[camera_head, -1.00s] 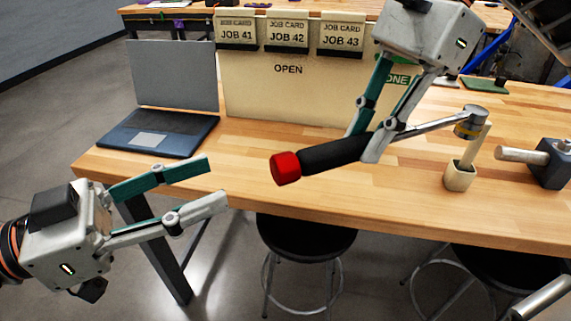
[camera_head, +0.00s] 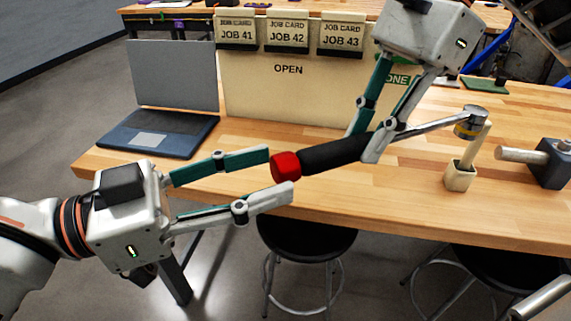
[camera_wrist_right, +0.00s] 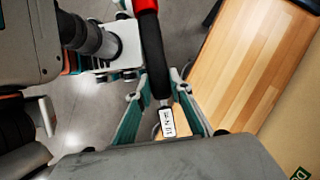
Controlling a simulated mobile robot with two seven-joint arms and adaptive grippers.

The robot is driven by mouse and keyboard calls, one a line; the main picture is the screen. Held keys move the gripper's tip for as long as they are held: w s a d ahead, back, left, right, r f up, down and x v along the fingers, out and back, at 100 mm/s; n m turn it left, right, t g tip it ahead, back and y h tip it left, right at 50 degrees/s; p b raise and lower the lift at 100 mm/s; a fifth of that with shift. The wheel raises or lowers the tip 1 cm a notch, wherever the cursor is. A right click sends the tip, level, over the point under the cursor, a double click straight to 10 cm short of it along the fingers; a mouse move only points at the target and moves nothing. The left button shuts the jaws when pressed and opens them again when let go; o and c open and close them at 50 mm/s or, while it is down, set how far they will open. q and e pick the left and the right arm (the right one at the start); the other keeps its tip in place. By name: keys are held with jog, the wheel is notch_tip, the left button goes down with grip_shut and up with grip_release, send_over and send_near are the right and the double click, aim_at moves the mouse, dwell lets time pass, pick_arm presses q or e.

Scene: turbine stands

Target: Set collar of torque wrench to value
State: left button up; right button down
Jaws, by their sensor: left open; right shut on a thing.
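The torque wrench has a black handle (camera_head: 337,155), a red collar (camera_head: 286,166) at its left end and a metal shaft (camera_head: 430,125) with a round head (camera_head: 470,121) at its right. My right gripper (camera_head: 363,146) is shut on the black handle and holds the wrench above the bench. My left gripper (camera_head: 280,174) is open, its fingertips at either side of the red collar; contact cannot be told. In the right wrist view the handle (camera_wrist_right: 152,50) runs up from between the fingers, and a small white label (camera_wrist_right: 167,123) shows, its writing unreadable.
The wooden bench (camera_head: 400,205) carries a laptop (camera_head: 160,130), a board with job cards (camera_head: 290,95), a small beige holder (camera_head: 459,175) and a dark block with a metal rod (camera_head: 550,165). Black stools (camera_head: 305,238) stand below the front edge.

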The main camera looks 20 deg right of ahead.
pick_arm(q)
jog(key=shift+d, duration=0.45)
dwell(0.3)
